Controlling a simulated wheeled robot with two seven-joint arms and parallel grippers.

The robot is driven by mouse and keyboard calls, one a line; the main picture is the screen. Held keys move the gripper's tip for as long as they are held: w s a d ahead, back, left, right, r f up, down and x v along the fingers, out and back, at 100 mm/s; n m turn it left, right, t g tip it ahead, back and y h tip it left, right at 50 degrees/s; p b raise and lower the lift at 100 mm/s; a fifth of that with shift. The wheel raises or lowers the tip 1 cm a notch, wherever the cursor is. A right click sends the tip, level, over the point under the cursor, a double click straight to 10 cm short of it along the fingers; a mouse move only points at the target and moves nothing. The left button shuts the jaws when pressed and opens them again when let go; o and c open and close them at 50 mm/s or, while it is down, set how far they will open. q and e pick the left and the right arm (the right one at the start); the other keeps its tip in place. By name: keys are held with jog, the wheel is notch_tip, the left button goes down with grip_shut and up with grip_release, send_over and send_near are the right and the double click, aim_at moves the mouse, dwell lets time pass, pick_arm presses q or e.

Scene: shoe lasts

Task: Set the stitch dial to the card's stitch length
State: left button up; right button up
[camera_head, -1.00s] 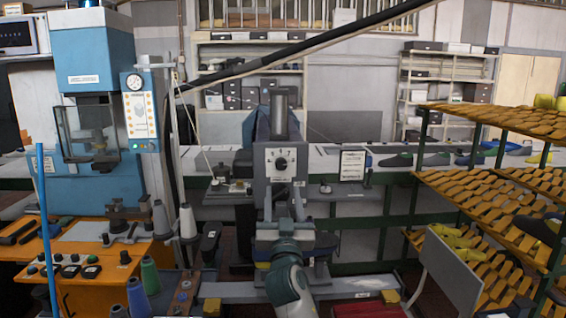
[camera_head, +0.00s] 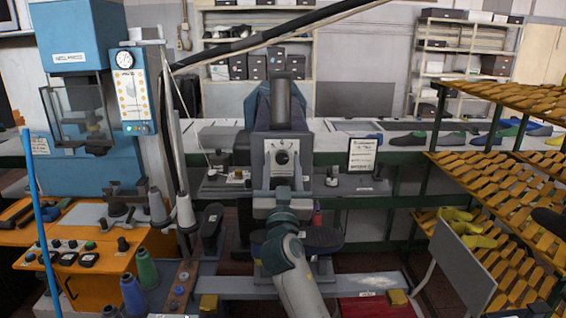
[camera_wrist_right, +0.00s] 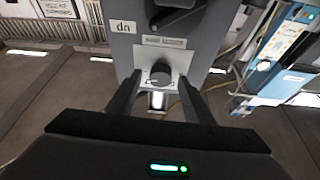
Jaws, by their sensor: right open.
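The stitch dial (camera_head: 283,158) is a dark round knob on a pale plate on the front of the grey sewing machine. Its number marks are too small to read now. In the right wrist view the knob (camera_wrist_right: 161,72) lies between and just beyond my fingertips. My right gripper (camera_head: 283,182) is open, in front of and slightly below the dial; its two fingers (camera_wrist_right: 160,88) stand apart with nothing between them. The card (camera_head: 363,154) is a white sheet in a dark frame, right of the machine; its writing is not legible. My left gripper is not in view.
A blue press (camera_head: 85,120) and an orange bench (camera_head: 95,262) with thread cones stand at the left. A rack of orange shelves (camera_head: 490,170) is at the right. A red box (camera_head: 372,308) lies low in front. The space directly before the dial is free apart from my arm.

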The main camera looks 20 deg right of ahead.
jog(key=shift+c, duration=0.6)
jog(key=c, duration=0.9)
jog(key=shift+r, duration=0.1)
